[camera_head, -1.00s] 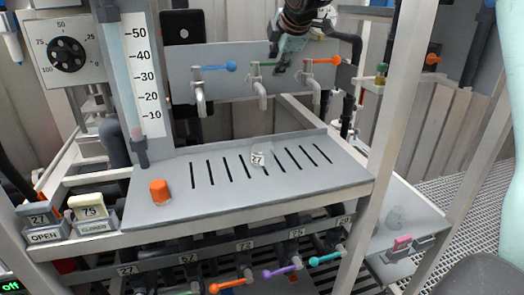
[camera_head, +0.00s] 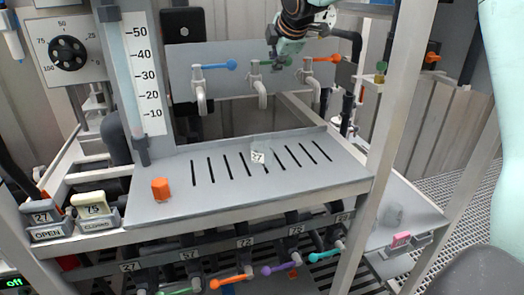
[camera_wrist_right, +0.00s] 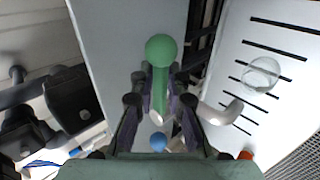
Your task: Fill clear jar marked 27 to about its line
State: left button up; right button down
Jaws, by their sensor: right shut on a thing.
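The clear jar marked 27 (camera_head: 259,147) stands on the slotted grey tray (camera_head: 225,205), roughly below the spout of the middle, green-handled tap (camera_head: 260,84). It also shows in the right wrist view (camera_wrist_right: 262,74). Its fill level and line are too small to make out, and I see no clear stream from the spout. My right gripper (camera_head: 279,60) is at the middle tap. In the right wrist view it is shut on the green tap handle (camera_wrist_right: 160,75), whose round end sticks out past the fingers. My left gripper is out of view.
Blue (camera_head: 215,66) and orange (camera_head: 322,59) tap handles flank the middle tap. An orange cap (camera_head: 161,189) sits on the tray's left. A tall scaled gauge (camera_head: 147,75) stands at the back left. Several coloured valve levers line the rail below. A white post (camera_head: 385,120) stands right.

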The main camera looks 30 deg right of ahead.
dwell(0.4)
jog(key=shift+f+h+b, duration=0.1)
jog(key=shift+h+b, duration=0.2)
jog(key=shift+b, duration=0.65)
jog(key=m+h+b, duration=0.1)
jog(key=m, duration=0.1)
jog(key=s+a+m+g+h+b, duration=0.1)
jog(key=m+b, duration=0.1)
jog(key=s+m+g+h+b, duration=0.1)
jog(key=m, duration=0.1)
jog(key=shift+s+a+h+b, duration=0.2)
jog(key=shift+h+b, duration=0.1)
jog(key=shift+h, duration=0.1)
dwell(5.6)
